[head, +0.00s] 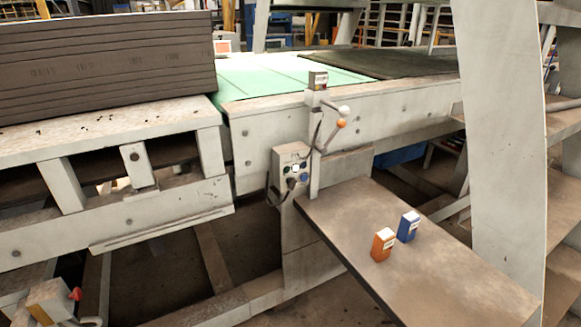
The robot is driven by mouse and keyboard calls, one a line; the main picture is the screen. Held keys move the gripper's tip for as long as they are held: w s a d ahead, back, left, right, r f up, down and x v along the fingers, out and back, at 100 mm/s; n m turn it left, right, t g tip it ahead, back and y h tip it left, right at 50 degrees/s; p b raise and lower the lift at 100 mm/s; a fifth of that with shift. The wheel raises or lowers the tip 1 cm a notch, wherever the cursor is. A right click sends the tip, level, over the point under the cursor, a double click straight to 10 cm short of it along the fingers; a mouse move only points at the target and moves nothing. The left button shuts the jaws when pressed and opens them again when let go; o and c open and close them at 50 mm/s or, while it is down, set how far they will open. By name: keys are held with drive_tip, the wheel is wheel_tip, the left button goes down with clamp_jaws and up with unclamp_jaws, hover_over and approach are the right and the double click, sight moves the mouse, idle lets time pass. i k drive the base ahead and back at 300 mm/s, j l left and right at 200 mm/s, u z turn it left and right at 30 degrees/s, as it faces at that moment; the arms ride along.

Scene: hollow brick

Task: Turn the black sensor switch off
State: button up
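A grey control box (291,165) is mounted on the machine frame near the middle of the head view. Its face carries small controls: a white one (296,168), a blue one (304,177), a greenish one and a black knob-like switch (291,184) low on the left. The black part may be the sensor switch; its label and its on or off position are too small to read. A dark cable hangs at the box's left side. My gripper is not in view.
A post right of the box carries a small grey box (318,80) and levers with white (344,110) and orange (341,123) knobs. A brown shelf (440,265) juts forward, holding orange (383,245) and blue (408,227) boxes. A pale upright (500,150) stands right.

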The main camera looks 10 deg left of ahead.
sight(292, 183)
drive_tip(key=i+l+u, duration=0.2)
drive_tip(key=i, duration=0.7)
drive_tip(key=j, duration=0.1)
